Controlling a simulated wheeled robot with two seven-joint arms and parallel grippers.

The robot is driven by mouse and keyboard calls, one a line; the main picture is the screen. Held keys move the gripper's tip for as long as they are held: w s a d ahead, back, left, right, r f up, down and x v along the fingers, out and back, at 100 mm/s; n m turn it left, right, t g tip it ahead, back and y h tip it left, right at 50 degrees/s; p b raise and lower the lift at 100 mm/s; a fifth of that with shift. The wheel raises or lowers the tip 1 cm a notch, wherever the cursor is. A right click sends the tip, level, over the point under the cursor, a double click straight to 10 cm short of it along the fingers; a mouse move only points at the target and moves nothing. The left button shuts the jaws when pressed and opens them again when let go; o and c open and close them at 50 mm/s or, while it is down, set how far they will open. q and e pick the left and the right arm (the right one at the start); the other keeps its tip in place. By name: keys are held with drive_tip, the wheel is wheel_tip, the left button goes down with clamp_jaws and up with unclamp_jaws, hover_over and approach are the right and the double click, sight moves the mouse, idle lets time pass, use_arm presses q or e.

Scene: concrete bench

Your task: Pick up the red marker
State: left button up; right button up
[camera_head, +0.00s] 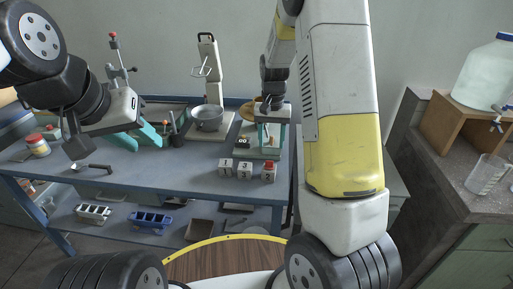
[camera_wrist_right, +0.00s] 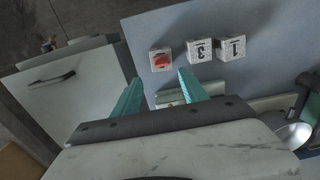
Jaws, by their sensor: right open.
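A small red piece (camera_head: 269,164) sits on top of the rightmost white numbered block (camera_head: 268,174) on the blue-grey bench; no other clear red marker shows. In the right wrist view the red piece (camera_wrist_right: 160,60) lies on its block just beyond my fingertips. My right gripper (camera_head: 272,150) points down just behind that block. Its teal fingers (camera_wrist_right: 160,78) are open and empty, apart from the block. My left gripper (camera_head: 158,135) is over the left part of the bench, with its teal fingers apart and nothing seen between them.
Two more numbered blocks (camera_head: 226,166) stand in a row to the left of the red-topped one. A metal bowl (camera_head: 208,118) on a white stand is behind. A dark cup (camera_head: 176,136) stands beside my left gripper. The bench front left of the blocks is mostly clear.

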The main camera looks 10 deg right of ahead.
sight(269, 164)
drive_tip(key=f, duration=0.7)
drive_tip(key=shift+a+f, duration=0.2)
drive_tip(key=shift+f, duration=0.05)
clamp_jaws()
